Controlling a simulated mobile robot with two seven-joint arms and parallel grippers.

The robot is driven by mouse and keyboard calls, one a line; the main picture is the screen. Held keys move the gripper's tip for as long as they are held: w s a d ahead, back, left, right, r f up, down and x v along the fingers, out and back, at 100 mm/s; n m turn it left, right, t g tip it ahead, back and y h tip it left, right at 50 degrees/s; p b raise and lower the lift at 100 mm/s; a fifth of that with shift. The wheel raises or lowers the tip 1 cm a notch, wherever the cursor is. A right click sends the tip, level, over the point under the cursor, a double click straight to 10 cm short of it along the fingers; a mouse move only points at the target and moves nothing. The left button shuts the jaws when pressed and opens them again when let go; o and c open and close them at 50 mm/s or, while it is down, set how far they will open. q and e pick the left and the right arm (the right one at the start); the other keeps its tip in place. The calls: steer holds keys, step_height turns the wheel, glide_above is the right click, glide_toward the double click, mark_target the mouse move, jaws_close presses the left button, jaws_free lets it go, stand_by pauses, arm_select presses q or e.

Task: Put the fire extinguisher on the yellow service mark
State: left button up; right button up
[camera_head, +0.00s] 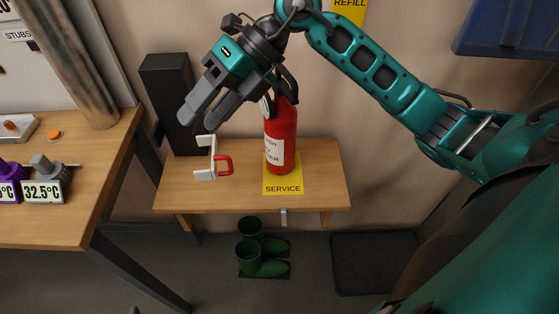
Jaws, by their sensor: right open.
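The red fire extinguisher (283,139) stands upright on the yellow service mark (283,188), which lies on the small wooden bench. The word SERVICE shows in front of its base; the rest of the mark is partly hidden by the extinguisher. Its black handle and hose are at the top, partly behind my right gripper. My right gripper (207,110) is open and empty, with its fingers pointing down and left, above and to the left of the extinguisher. My left gripper is not in view.
A white bracket with a red handle (224,165) stands on the bench (325,185) left of the extinguisher. A dark box (172,100) stands behind. A wooden table (70,220) is at left. Green boots (262,260) are below the bench. A blue cabinet (510,30) hangs at upper right.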

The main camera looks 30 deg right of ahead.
steer(key=s+a+r+m+y, duration=0.2)
steer(key=s+a+m+y, duration=0.1)
steer(key=a+y, duration=0.4)
steer(key=w+d+f+m+t+h, duration=0.2)
steer(key=d+f+m+t+h, duration=0.3)
steer(key=m+t, duration=0.55)
steer(key=w+d+f+m+t+h, duration=0.35)
steer(key=f+m+t, duration=0.3)
steer(key=m, duration=0.75)
steer(key=s+d+f+m+g+h, duration=0.2)
steer(key=s+f, duration=0.4)
steer(key=f, duration=0.4)
steer(key=s+d+f+m+g+h, duration=0.2)
steer(key=s+f+m+g+h, duration=0.2)
steer(key=f, duration=0.6)
steer(key=s+m+g, duration=0.1)
steer(key=s+m, duration=0.1)
steer(key=s, duration=0.1)
steer(key=shift+s+d, duration=0.15)
steer(key=shift+s, duration=0.05)
